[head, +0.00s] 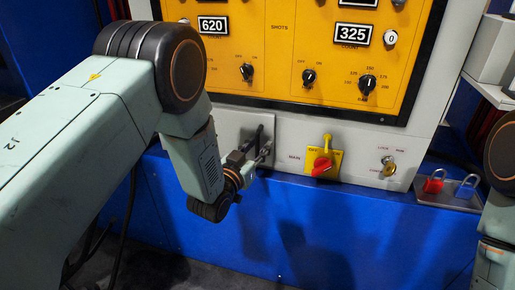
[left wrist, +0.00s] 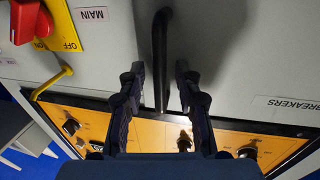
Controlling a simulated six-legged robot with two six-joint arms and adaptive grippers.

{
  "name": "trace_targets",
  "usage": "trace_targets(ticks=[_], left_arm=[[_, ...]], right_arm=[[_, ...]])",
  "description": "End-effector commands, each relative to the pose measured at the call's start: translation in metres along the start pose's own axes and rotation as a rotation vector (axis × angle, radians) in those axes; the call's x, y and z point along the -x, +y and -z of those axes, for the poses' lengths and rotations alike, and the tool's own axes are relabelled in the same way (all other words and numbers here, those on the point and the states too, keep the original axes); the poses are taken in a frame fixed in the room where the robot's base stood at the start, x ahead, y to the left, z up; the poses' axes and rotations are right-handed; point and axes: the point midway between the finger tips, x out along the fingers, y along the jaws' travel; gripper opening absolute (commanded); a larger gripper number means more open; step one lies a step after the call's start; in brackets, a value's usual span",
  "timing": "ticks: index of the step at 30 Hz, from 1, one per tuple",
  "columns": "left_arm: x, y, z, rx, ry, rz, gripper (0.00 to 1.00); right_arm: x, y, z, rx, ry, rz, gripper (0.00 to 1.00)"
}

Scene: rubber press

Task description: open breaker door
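The breaker door is a grey panel (head: 230,124) low on the machine front, left of the MAIN switch. In the left wrist view the door (left wrist: 230,50) bears the word BREAKERS and a black bar handle (left wrist: 160,45). My left gripper (head: 262,147) is at the door in the head view, and its arm hides part of the panel. In the left wrist view the left gripper (left wrist: 159,72) is open, its fingers on either side of the handle with gaps showing. The door looks shut. My right gripper is out of view; only part of that arm shows at the right edge.
A red MAIN switch (head: 321,167) on a yellow plate sits right of the door. A key switch (head: 388,166) is further right. Red (head: 434,182) and blue (head: 466,187) padlocks rest on a small shelf. A yellow control panel (head: 280,75) is above.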

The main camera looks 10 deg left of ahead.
Motion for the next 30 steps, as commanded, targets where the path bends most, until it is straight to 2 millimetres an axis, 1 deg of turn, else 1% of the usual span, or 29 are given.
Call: trace_targets(ticks=[1, 2, 13, 30], left_arm=[[0.0001, 0.0000, 0.0002, 0.000, 0.000, 0.000, 0.34], [0.0001, 0.0000, 0.0001, 0.000, 0.000, 0.000, 0.31], [0.0004, 0.0000, 0.0000, 0.000, 0.000, 0.000, 0.00], [0.0005, -0.0001, -0.0003, 0.000, 0.000, 0.000, 0.00]], right_arm=[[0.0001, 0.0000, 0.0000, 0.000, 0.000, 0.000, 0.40], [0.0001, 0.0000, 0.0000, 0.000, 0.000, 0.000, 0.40], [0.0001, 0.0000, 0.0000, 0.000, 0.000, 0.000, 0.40], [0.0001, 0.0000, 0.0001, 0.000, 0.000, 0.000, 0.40]])
